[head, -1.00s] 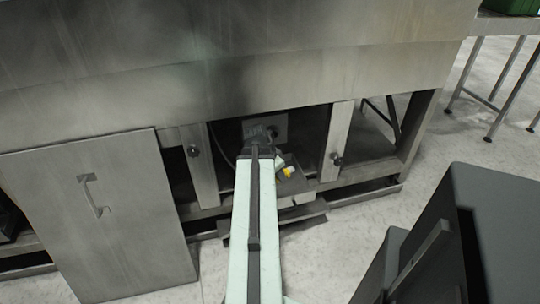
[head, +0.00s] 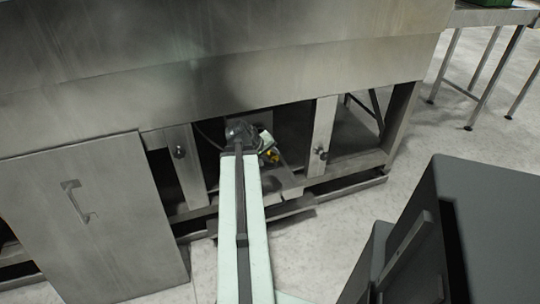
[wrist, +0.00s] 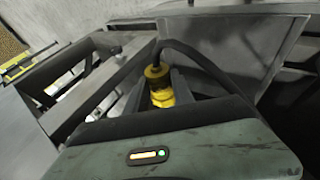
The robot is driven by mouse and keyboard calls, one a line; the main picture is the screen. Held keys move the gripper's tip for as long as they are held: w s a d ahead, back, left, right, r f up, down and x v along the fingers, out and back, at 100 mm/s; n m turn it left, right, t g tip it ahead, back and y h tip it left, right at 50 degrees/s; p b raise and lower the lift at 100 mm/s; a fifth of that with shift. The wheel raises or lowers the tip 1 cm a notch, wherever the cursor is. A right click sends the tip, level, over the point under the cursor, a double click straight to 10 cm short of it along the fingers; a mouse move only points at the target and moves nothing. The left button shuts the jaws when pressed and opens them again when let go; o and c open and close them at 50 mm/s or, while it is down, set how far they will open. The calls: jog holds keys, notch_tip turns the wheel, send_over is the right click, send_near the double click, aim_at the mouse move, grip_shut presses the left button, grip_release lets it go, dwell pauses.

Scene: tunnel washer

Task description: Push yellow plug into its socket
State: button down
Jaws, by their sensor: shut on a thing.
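The yellow plug (wrist: 158,88) stands between the two dark fingers of my gripper (wrist: 160,78) in the wrist view, with a black cable curving from its top to the right. My gripper is shut on it. In the head view the yellow plug (head: 271,156) is a small patch just right of the end of my arm, inside the open bay under the machine. My arm covers much of that spot. I cannot make out the socket in either current view, so I cannot tell how far the plug is from it.
A grey panel with a handle (head: 95,220) leans at the left of the bay. A metal post with a dark knob (head: 321,152) borders the bay on the right. A steel table (head: 490,18) stands at the back right. Pale floor is clear between.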

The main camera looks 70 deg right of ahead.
jog(key=w+d, duration=0.5)
jog(key=d, duration=0.1)
jog(key=shift+w+d, duration=0.15)
jog(key=shift+d, duration=0.1)
dwell(0.9)
jog(key=shift+w+d, duration=0.65)
jog(key=shift+d, duration=0.15)
dwell(2.0)
jog(key=shift+w+d+r, duration=0.15)
jog(key=shift+w+d, duration=0.1)
jog(key=shift+d, duration=0.05)
jog(key=shift+w+d+r, duration=0.15)
jog(key=shift+w+d, duration=0.05)
jog(key=shift+d, duration=0.05)
jog(key=shift+w+d+r+p, duration=0.15)
jog(key=shift+w+d+p, duration=0.15)
jog(key=shift+w, duration=0.1)
dwell(0.7)
jog(key=shift+s+a, duration=0.25)
jog(key=shift+a, duration=0.1)
jog(key=shift+s+a+f, duration=0.3)
jog(key=shift+s+a, duration=0.05)
jog(key=shift+a, duration=0.15)
dwell(0.7)
